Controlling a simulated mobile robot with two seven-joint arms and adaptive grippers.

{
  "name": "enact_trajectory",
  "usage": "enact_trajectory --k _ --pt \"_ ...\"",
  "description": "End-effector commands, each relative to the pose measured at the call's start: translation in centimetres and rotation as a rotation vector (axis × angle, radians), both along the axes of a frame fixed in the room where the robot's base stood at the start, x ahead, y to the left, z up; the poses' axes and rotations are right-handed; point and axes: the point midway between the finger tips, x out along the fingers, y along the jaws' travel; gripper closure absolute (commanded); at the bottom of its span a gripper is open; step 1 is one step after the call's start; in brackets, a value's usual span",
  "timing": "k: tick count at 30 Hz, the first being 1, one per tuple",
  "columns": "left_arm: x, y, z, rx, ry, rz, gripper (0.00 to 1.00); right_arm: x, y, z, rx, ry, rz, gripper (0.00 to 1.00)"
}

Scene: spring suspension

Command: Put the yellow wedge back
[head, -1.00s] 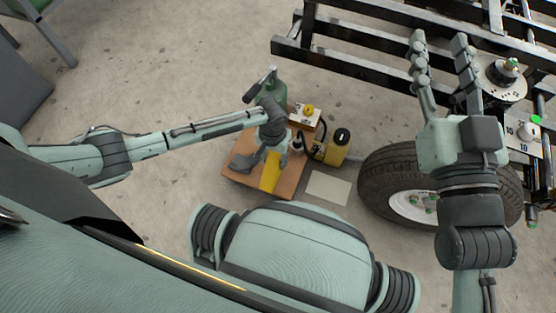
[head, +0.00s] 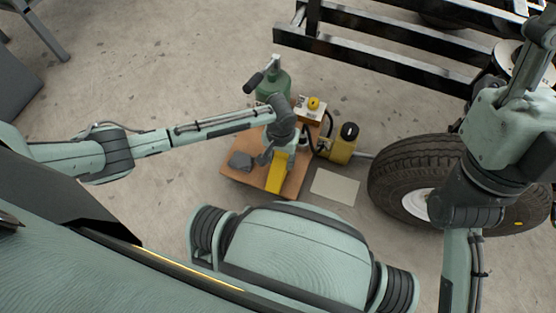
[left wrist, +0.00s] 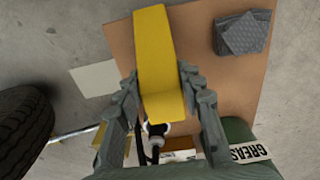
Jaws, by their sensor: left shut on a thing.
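The yellow wedge (head: 277,178) is in my left gripper (head: 281,156), over the brown board (head: 232,178). In the left wrist view the wedge (left wrist: 155,45) lies between the two fingers of the left gripper (left wrist: 161,82), which is shut on it. I cannot tell whether the wedge touches the board. My right gripper (head: 540,45) is at the upper right, near the black frame; its fingers are seen side-on and their opening is unclear.
A pale sheet (head: 335,187) lies on the floor, left of the tyre (head: 394,172). Black rails (head: 370,70) span the upper right.

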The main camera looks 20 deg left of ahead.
Motion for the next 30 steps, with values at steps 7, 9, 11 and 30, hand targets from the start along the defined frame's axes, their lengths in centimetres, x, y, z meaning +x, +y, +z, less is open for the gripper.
enact_trajectory --k 7,9,11,30 --pt "0.07 -0.12 0.06 -0.001 -0.002 0.0 1.0 -0.41 -0.18 0.14 0.007 -0.024 -0.002 0.6" --pt "0.07 -0.11 0.05 -0.001 -0.002 0.0 1.0 -0.4 -0.18 0.12 0.007 -0.023 -0.002 0.6" --pt "0.06 -0.12 -0.07 -0.001 -0.001 0.0 1.0 -0.4 -0.18 0.12 0.007 -0.023 -0.001 0.6" --pt "0.06 -0.05 0.54 -0.001 -0.002 0.0 0.42 -0.23 -0.1 0.36 0.004 -0.014 -0.001 0.6"
